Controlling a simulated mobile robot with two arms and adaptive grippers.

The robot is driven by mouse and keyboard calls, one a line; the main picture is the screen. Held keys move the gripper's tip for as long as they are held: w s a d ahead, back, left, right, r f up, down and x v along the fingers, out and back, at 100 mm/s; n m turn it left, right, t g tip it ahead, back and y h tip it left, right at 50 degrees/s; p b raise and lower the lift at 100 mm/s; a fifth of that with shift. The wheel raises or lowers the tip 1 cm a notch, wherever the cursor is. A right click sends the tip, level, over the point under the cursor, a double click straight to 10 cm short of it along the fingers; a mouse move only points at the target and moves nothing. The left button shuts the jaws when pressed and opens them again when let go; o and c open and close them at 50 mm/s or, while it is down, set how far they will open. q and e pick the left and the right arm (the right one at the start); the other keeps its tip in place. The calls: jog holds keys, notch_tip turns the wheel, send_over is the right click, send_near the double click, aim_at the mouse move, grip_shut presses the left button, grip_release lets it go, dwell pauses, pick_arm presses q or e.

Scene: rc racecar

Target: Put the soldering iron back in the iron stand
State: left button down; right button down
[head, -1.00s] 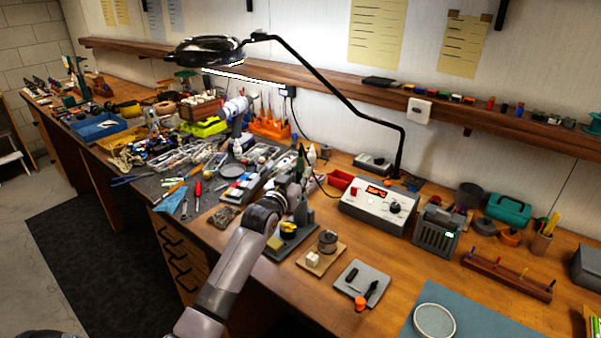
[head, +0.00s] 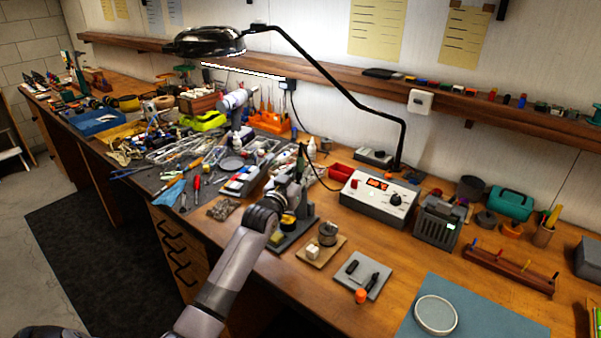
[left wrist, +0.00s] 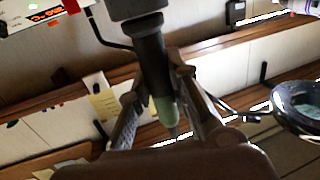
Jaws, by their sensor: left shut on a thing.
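The soldering iron (left wrist: 163,85) has a dark body and a pale green section, with a black cord. My left gripper (left wrist: 168,120) is shut on it, one finger on each side in the left wrist view. In the head view, my left gripper (head: 298,178) is above the iron stand, and the upper part of the iron (head: 302,160) shows as a dark upright piece. The iron stand (head: 283,243) has a dark grey base with a yellow sponge; my wrist hides part of it. Whether the tip touches the stand cannot be told. My right gripper is not in view.
The white soldering station (head: 375,200) stands right of the stand, with the cord running to it. A small board with a tin (head: 328,234) and a grey pad (head: 362,275) lie to the right. The lamp arm (head: 350,85) reaches overhead. Tools crowd the left.

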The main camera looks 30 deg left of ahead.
pick_arm(q)
jog(key=c, duration=1.4)
grip_release()
jog(key=shift+o, duration=0.4)
jog(key=o, duration=0.3)
jog(key=shift+r, duration=0.1)
jog(key=shift+s+d+r+p, duration=0.1)
jog(key=shift+s+r+p, duration=0.1)
jog(key=shift+s+p, duration=0.35)
jog(key=shift+s+d+r+p, duration=0.1)
jog(key=shift+s+r+p, duration=0.05)
jog(key=shift+s+p, duration=0.3)
jog(key=shift+s+d+r+p, duration=0.15)
jog(key=shift+s+r+p, duration=0.05)
jog(key=shift+s+p, duration=0.6)
jog(key=shift+s+d+r+p, duration=0.1)
jog(key=shift+s+r+p, duration=0.15)
jog(key=shift+s+p, duration=0.55)
jog(key=shift+s+d+r+p, duration=0.2)
jog(key=shift+s+p, duration=0.45)
jog(key=shift+s, duration=0.25)
